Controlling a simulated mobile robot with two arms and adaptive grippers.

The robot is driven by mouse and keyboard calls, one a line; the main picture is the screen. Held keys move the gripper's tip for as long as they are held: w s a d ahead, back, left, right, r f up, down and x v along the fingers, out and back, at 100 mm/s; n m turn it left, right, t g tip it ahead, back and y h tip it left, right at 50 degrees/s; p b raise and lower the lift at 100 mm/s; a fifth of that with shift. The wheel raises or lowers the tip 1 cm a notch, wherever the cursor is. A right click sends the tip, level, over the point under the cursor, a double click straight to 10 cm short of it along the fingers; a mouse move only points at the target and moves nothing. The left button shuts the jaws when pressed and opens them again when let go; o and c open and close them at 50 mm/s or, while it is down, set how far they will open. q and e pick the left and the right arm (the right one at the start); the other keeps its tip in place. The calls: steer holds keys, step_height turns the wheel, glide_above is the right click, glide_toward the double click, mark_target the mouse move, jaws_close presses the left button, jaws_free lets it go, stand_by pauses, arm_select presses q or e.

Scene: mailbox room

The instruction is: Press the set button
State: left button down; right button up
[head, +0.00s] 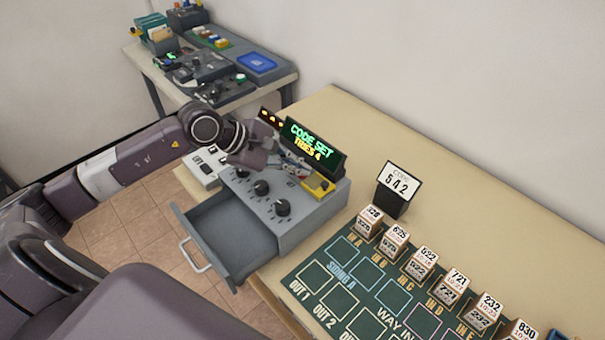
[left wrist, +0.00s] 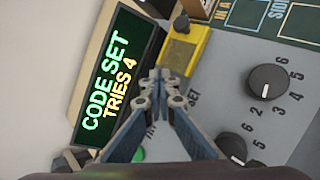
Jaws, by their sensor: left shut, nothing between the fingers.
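The grey control box (head: 312,215) stands on the table with a lit display (head: 312,146) reading "CODE SET" and "TRIES 4". The display also shows in the left wrist view (left wrist: 112,80). My left gripper (head: 299,167) is shut and empty, over the box top just in front of the display. In the left wrist view its closed fingertips (left wrist: 161,78) cover part of the panel. A "SET" label (left wrist: 194,100) shows beside the fingers; the set button itself is hidden or cannot be made out. A green button (left wrist: 138,155) is partly visible near the finger base.
Black dials (head: 282,208) line the box front. A yellow block with a black knob (head: 318,185) sits at its right. An open, empty drawer (head: 235,240) juts out in front. A "542" card (head: 398,183) and several numbered blocks (head: 395,240) stand to the right.

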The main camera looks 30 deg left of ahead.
stand_by(0.4)
arm_select(q)
steer(key=shift+r, duration=0.75)
steer(key=shift+r+p, duration=1.1)
steer(key=shift+r, duration=1.45)
steer(key=shift+f, duration=0.1)
